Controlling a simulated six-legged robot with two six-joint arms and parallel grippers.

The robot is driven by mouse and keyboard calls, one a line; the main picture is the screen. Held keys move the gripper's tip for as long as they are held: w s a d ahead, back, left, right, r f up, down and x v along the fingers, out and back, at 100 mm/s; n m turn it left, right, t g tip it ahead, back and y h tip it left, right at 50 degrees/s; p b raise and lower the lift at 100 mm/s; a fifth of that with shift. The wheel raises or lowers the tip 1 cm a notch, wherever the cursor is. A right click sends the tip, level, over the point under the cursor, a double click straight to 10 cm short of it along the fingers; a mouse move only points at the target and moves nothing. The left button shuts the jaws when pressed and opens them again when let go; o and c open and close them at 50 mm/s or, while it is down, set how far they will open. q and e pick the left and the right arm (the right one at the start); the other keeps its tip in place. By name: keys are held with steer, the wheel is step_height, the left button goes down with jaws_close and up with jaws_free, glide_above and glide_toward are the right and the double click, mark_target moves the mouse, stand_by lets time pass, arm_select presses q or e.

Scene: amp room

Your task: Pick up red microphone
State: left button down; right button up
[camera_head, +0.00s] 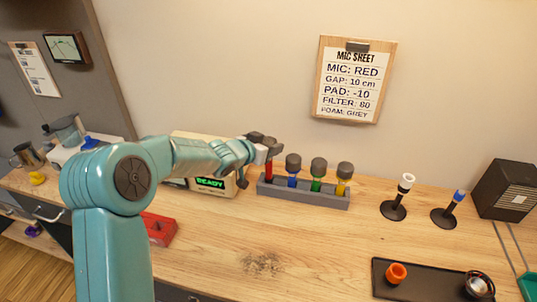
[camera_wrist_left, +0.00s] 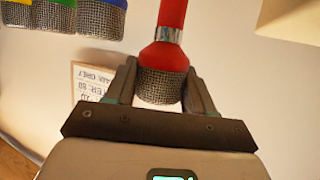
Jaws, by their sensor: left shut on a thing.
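The red microphone (camera_head: 269,170) stands upright at the left end of a grey rack (camera_head: 302,195) on the wooden counter. Its lower end is at the rack; whether it is seated or slightly raised I cannot tell. My left gripper (camera_head: 264,142) is shut on its top end from above. In the left wrist view, the two fingers of my left gripper (camera_wrist_left: 161,75) are on either side of the grey mesh head of the red microphone (camera_wrist_left: 172,25). My right gripper is not in view.
Blue (camera_head: 292,171), green (camera_head: 317,175) and yellow (camera_head: 343,179) microphones stand close by in the rack. A box reading READY (camera_head: 210,183) is left of it. Two stands (camera_head: 394,210) and a black tray (camera_head: 388,288) are at right. A mic sheet (camera_head: 354,80) hangs above.

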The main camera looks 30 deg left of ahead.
arm_select(q)
step_height(320, 180, up, 15)
steer(key=p, duration=0.6)
steer(key=shift+w, duration=0.1)
stand_by(0.3)
stand_by(0.5)
